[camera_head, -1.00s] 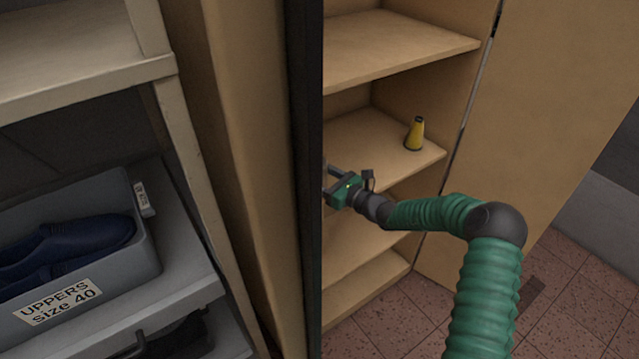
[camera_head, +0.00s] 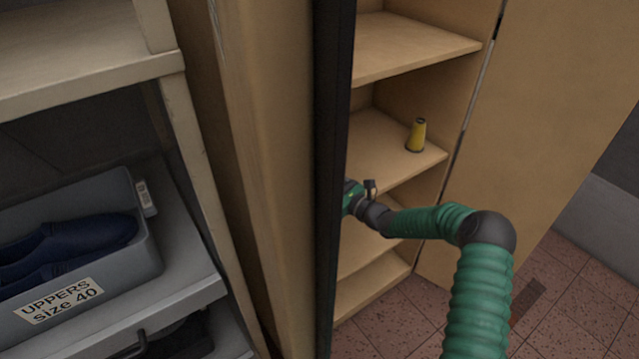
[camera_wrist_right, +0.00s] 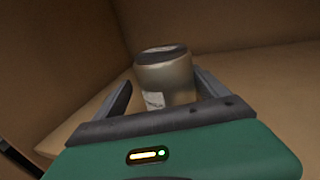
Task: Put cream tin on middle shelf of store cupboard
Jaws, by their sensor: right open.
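The cream tin (camera_wrist_right: 168,80), a pale jar shape with a dark lid and a light label, is between the fingers of my right gripper (camera_wrist_right: 163,84) in the right wrist view. The gripper is open, with a gap beside the left finger. The tin's base is hidden by the gripper body. In the head view the wrist end of my right gripper (camera_head: 352,197) shows at the store cupboard's (camera_head: 430,105) dark front edge, which hides its fingers and the tin. A cupboard shelf (camera_head: 385,150) lies just above it. My left gripper is out of view.
An open door panel (camera_head: 545,130) is on the right. The dark upright edge (camera_head: 333,180) blocks the cupboard's left side. A grey box (camera_head: 130,290) of blue shoes sits on the left rack.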

